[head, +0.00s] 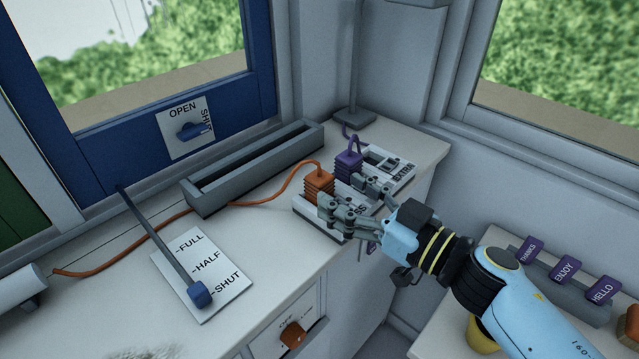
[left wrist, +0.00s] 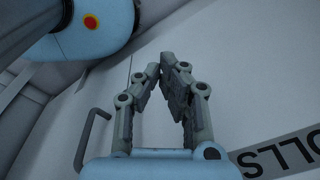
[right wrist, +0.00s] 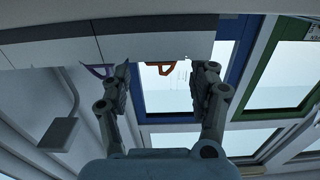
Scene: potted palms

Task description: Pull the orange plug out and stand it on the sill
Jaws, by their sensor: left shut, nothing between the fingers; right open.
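The orange plug (head: 318,186) stands upright in a pale socket block (head: 306,219) on the white sill-like top, its orange cord rising from it. Orange also shows between the fingers in the right wrist view (right wrist: 160,69). My right gripper (head: 350,195) is open, its fingers beside the orange plug on the near right side. I cannot tell whether they touch it. The block's label is partly hidden behind the gripper. My left gripper is out of the head view; in the left wrist view it (left wrist: 166,75) is shut and empty.
A purple plug (head: 348,166) stands close behind the orange one, near the right fingers. A long grey trough (head: 207,198) lies along the window. A blue-knobbed lever (head: 200,294) crosses a FULL/HALF/SHUT plate (head: 233,277). The white top (head: 275,255) is clear between plate and block.

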